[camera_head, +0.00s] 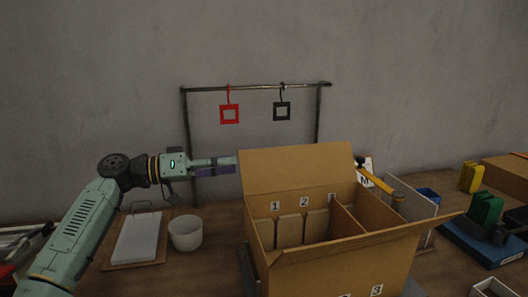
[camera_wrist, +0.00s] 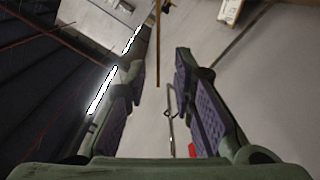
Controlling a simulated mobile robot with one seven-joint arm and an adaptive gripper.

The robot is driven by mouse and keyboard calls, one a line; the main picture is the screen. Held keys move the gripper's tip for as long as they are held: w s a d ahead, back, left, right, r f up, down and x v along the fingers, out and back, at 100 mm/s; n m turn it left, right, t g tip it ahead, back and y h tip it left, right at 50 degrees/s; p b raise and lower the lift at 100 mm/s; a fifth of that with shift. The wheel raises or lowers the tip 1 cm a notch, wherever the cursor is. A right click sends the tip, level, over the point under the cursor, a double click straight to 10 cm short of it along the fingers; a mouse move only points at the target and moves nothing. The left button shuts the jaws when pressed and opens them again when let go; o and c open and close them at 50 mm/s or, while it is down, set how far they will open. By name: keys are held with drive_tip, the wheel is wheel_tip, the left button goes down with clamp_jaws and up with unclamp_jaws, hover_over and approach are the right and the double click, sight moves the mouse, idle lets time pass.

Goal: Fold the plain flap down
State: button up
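An open cardboard box (camera_head: 345,270) stands on the table at centre right in the head view. A tan flap without markings (camera_head: 296,168) stands upright along its far side. Another flap (camera_head: 375,240) sticks outward from the near side. My gripper (camera_head: 232,164) reaches in from the left, its fingers level with the upright flap's upper left edge; I cannot tell whether they touch it. In the wrist view my gripper (camera_wrist: 158,65) has its purple-padded fingers apart. A thin brown strip (camera_wrist: 157,50) shows between the fingertips, perhaps a flap edge.
Inside the box are dividers, labels and several tan boards (camera_head: 290,229). A rack (camera_head: 255,88) with red (camera_head: 230,105) and black (camera_head: 282,103) square tags stands behind. A white cup (camera_head: 186,235) and white pad (camera_head: 138,238) lie left; bins and coloured blocks (camera_head: 471,177) stand right.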

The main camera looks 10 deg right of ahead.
sight(269, 157)
drive_tip(key=d+p, duration=0.2)
drive_tip(key=d, duration=0.7)
drive_tip(key=shift+d+r+p, duration=0.1)
drive_tip(key=shift+d+p, duration=0.25)
drive_tip(key=shift+w+d, duration=0.1)
drive_tip(key=shift+d, duration=0.45)
drive_tip(key=shift+c, duration=0.5)
clamp_jaws()
